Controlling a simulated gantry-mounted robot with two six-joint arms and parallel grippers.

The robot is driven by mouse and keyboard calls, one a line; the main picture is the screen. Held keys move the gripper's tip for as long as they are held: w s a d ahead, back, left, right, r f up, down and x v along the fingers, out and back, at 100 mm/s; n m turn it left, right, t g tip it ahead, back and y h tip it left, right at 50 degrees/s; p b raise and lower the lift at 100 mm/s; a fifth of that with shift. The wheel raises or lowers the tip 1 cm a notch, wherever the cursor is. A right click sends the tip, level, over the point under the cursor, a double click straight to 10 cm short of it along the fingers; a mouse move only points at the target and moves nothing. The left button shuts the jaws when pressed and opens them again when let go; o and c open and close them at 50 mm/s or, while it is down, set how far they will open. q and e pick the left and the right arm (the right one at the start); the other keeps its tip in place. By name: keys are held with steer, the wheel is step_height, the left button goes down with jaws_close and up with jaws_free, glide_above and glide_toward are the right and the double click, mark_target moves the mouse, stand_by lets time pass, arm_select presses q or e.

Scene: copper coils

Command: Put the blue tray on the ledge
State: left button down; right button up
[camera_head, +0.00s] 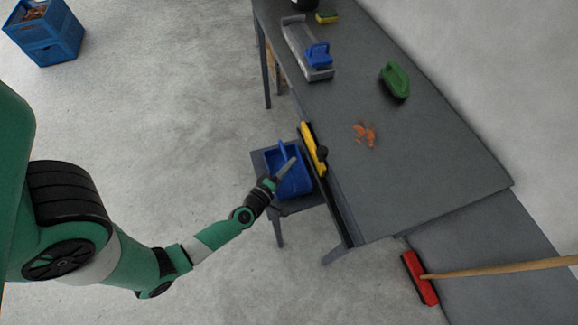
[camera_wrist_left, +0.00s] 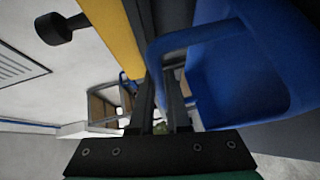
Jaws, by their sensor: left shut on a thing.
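The blue tray (camera_head: 294,184) is at the small grey ledge (camera_head: 258,160) beside the workbench's left edge. I cannot tell whether it rests on the ledge or hangs just above it. My left gripper (camera_head: 283,172) reaches in from the lower left and is shut on the tray's handle. In the left wrist view the tray (camera_wrist_left: 240,70) fills the upper right, its blue handle running down to the fingers (camera_wrist_left: 165,95). My right gripper is not in view.
A yellow bar with a black knob (camera_head: 312,146) is at the bench edge, close to the tray. The workbench (camera_head: 430,165) holds copper scraps (camera_head: 364,133), a green brush (camera_head: 396,79) and a grey holder (camera_head: 300,42) with a blue object. A red broom (camera_head: 420,278) is lower right.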

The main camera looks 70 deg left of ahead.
arm_select(q)
steer(key=shift+f, duration=0.25)
steer(key=c, duration=0.9)
jaws_free()
steer(key=shift+r, duration=0.1)
steer(key=shift+r, duration=0.15)
steer(key=shift+s+d, duration=0.15)
steer(key=shift+s, duration=0.05)
steer(key=p+v, duration=0.3)
steer(key=v, duration=0.8)
steer(key=shift+s, duration=0.3)
